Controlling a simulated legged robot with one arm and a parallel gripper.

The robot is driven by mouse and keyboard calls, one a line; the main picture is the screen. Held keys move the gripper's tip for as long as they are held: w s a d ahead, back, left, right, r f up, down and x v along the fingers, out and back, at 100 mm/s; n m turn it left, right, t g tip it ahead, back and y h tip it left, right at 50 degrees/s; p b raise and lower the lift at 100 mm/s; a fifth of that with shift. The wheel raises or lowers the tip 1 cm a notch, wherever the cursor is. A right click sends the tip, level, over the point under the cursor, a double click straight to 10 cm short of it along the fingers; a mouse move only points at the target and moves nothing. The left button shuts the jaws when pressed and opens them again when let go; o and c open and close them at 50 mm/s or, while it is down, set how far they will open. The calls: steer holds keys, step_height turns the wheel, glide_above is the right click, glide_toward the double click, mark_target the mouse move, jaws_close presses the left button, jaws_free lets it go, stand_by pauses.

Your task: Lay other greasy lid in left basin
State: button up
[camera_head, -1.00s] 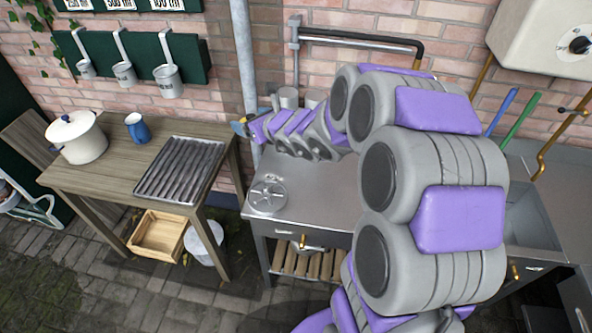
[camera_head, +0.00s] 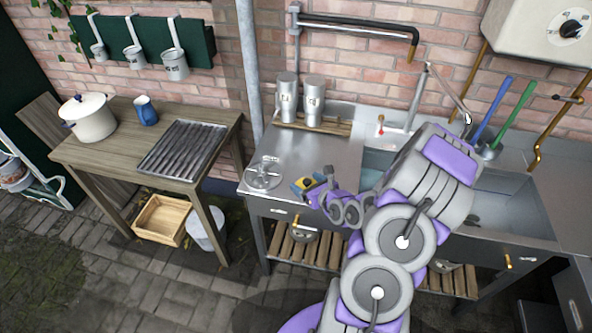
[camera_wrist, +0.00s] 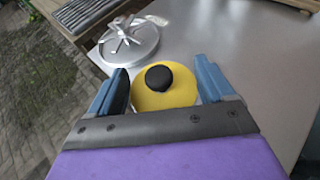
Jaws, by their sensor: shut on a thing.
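My gripper (camera_wrist: 163,88) is shut on a round yellow lid (camera_wrist: 150,100) with a black knob, held between its blue fingers. In the head view, the gripper (camera_head: 304,184) holds the yellow lid (camera_head: 309,182) above the front of the metal counter, right of a round metal disc with spokes (camera_head: 263,176). That disc also shows in the wrist view (camera_wrist: 130,48), lying flat on the counter, apart from the fingers. The left basin (camera_head: 372,172) is right of the gripper, and my arm hides much of it. Whether the lid is greasy cannot be seen.
Two grey canisters (camera_head: 314,100) stand on a wooden rack behind the counter. A tap (camera_head: 417,100) rises behind the basins. The right basin (camera_head: 512,206) is partly behind my arm. A wooden table (camera_head: 100,145) with a pot and blue mug stands left.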

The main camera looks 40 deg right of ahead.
steer(key=shift+w+d+f, duration=0.1)
steer(key=shift+d+f, duration=0.1)
steer(key=b, duration=0.2)
glide_above(304, 165)
steer(key=shift+a+f, duration=0.1)
steer(key=shift+f, duration=0.6)
steer(key=shift+f+b, duration=0.55)
steer(key=shift+f, duration=1.25)
steer(key=o, duration=0.9)
